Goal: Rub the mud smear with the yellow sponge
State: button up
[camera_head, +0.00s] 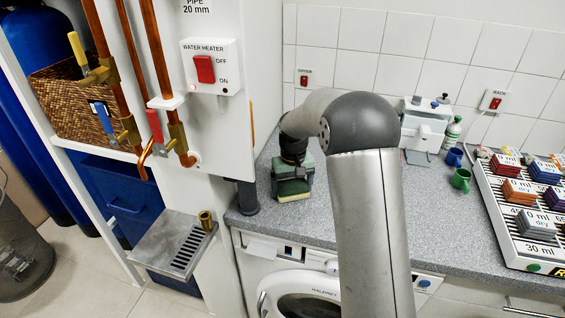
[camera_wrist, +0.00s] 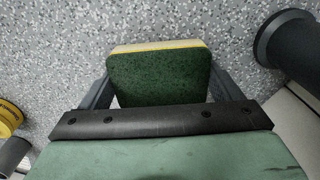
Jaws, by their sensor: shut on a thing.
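The yellow sponge (camera_wrist: 158,78) has a dark green pad on the side facing the wrist camera, with a yellow edge along its top. My gripper (camera_wrist: 162,88) is shut on it, with one finger at each side. In the head view the sponge (camera_head: 293,197) shows as a yellow and green block under my gripper (camera_head: 292,184), at the left end of the grey counter. I cannot tell whether it touches the counter. No mud smear is visible in either view; the sponge, gripper and arm hide part of the counter.
A dark post (camera_head: 247,196) stands just left of the sponge, near the counter's edge; a dark cylinder (camera_wrist: 288,46) shows at right in the wrist view. A rack of coloured blocks (camera_head: 510,222) and green and blue cups (camera_head: 460,179) are at right. A washing machine (camera_head: 300,290) is below.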

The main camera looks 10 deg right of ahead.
jog(key=shift+w+a, duration=0.2)
jog(key=shift+a, duration=0.3)
jog(key=shift+w+a+r+p, duration=0.1)
jog(key=shift+a+r+p, duration=0.05)
jog(key=shift+r+p, duration=0.2)
jog(key=r, duration=0.1)
jog(key=r+p, duration=0.1)
jog(key=shift+s+d+r, duration=0.2)
jog(key=shift+r, duration=0.15)
jog(key=shift+w+r+p, duration=0.15)
jog(key=shift+r+p, duration=0.4)
jog(key=shift+r, duration=0.2)
jog(key=shift+r+p, duration=1)
jog(key=shift+r, duration=0.65)
